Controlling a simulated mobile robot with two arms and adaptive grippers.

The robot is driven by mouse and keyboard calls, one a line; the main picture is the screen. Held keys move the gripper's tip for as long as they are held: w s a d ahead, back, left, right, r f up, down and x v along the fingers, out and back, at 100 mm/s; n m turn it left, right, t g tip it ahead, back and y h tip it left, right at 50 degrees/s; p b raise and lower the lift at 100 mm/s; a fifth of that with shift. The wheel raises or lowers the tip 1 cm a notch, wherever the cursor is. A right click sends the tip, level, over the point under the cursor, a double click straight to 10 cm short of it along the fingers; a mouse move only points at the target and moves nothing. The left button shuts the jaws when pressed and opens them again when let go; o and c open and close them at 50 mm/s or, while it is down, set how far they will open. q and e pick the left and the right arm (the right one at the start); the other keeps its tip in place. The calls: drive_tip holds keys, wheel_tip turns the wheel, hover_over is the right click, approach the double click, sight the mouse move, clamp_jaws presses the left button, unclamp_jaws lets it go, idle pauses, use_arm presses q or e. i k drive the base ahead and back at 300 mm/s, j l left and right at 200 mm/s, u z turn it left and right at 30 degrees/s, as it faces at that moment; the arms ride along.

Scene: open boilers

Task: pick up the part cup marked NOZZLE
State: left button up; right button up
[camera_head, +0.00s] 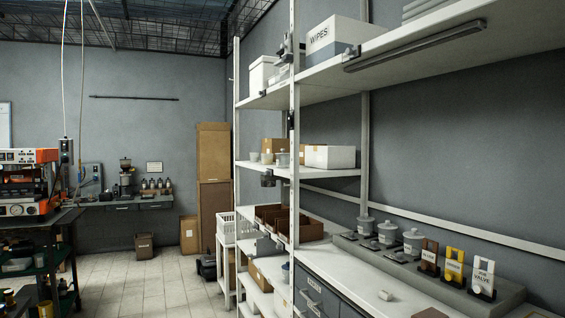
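Several grey lidded cups stand in a row on a raised grey ledge at the back of the right-hand worktop: a far cup (365,223), a middle cup (387,232) and a near cup (411,240). Small dark plates lie in front of them. Any marking on the cups is too small to read, so I cannot tell which is marked NOZZLE. Neither of my grippers shows in this view.
On the same ledge stand a brown holder (429,256), a yellow holder (453,267) and a white holder (483,278) marked VALVE. A small pale block (386,295) lies on the worktop. A shelf upright (294,130) rises left of it. Tiled floor (150,275) is open at left.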

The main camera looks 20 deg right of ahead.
sight(282, 161)
drive_tip(key=i, duration=2.95)
drive_tip(key=i+z, duration=0.4)
drive_tip(key=i+j+z, duration=0.2)
drive_tip(key=i+z, duration=0.2)
drive_tip(key=i+j+z, duration=0.25)
drive_tip(key=z, duration=0.2)
drive_tip(key=i+j+z, duration=0.4)
